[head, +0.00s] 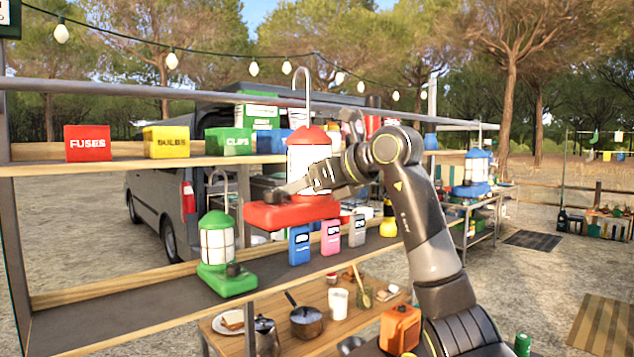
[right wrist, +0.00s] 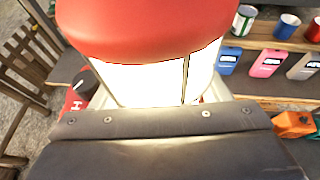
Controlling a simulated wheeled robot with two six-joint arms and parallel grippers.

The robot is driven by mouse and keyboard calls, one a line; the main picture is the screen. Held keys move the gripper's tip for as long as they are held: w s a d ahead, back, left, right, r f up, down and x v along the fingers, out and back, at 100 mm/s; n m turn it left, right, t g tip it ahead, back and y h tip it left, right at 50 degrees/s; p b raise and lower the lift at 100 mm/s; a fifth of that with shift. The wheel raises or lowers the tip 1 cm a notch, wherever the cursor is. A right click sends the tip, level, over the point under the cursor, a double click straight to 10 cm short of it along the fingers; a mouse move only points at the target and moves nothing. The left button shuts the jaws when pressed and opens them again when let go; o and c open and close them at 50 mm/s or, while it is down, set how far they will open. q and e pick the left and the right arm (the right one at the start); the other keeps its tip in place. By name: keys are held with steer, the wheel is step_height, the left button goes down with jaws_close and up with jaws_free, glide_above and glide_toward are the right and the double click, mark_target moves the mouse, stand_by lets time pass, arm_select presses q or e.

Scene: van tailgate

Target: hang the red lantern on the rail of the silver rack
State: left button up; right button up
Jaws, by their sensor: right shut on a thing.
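The red lantern (head: 312,150) has a red cap, a bright white glass body, a wide red base and a tall wire hook on top. It is upright in front of the silver rack's upper shelf. My right gripper (head: 300,184) is shut on its body, low down near the base. The hook's top stands above the silver rack's rail (head: 130,92); I cannot tell whether it is around the rail or only in front of it. In the right wrist view the red cap and lit glass (right wrist: 140,75) fill the upper middle, and the fingertips are hidden. My left gripper is not in view.
Red, yellow and green bins (head: 88,143) stand on the upper shelf. A green lantern (head: 217,250) and several small coloured devices (head: 300,245) stand on the lower shelf (head: 120,305). A string of bulbs (head: 172,60) hangs above. A table with pots (head: 306,320) stands below.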

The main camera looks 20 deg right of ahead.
steer(key=shift+w+a+r+p, duration=0.1)
steer(key=shift+w+a+p, duration=0.2)
steer(key=shift+w, duration=0.3)
steer(key=shift+w+a+p, duration=0.2)
steer(key=shift+w+p, duration=0.2)
steer(key=shift+w, duration=0.2)
steer(key=shift+s+f+b, duration=0.1)
steer(key=shift+f+b, duration=1.5)
steer(key=shift+f, duration=0.6)
